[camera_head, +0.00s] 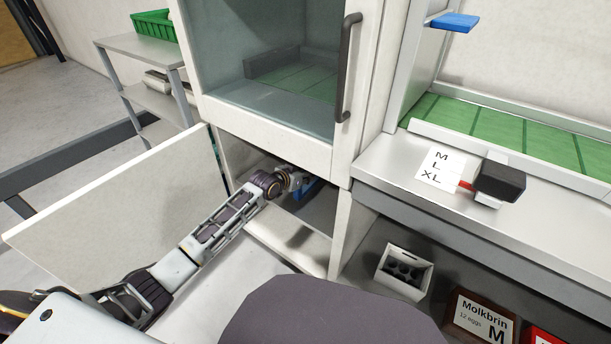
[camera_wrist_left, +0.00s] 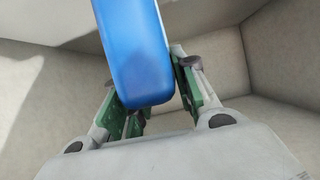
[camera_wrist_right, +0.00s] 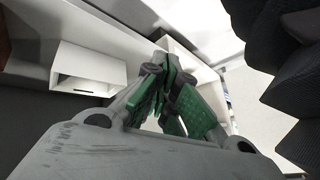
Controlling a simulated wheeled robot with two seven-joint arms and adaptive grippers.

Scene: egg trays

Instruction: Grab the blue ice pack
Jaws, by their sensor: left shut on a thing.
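The blue ice pack (camera_wrist_left: 133,50) fills the top middle of the left wrist view, standing between the green-padded fingers. My left gripper (camera_wrist_left: 158,98) is shut on it. In the head view my left arm reaches into the open lower compartment of the white cabinet. There the left gripper (camera_head: 298,184) shows small, with a piece of the blue pack (camera_head: 311,188) beside it; the rest is hidden by the gripper and cabinet. My right gripper (camera_wrist_right: 168,98) shows in the right wrist view with its green pads together and nothing visible between them. It is not visible in the head view.
The compartment's white door (camera_head: 125,195) stands open at left. The cabinet frame (camera_head: 345,230) borders the opening at right. A metal counter (camera_head: 400,165) holds a black-topped device (camera_head: 500,182) and a size label sheet (camera_head: 438,168). Below are a white box (camera_head: 400,285) and egg cartons (camera_head: 480,318).

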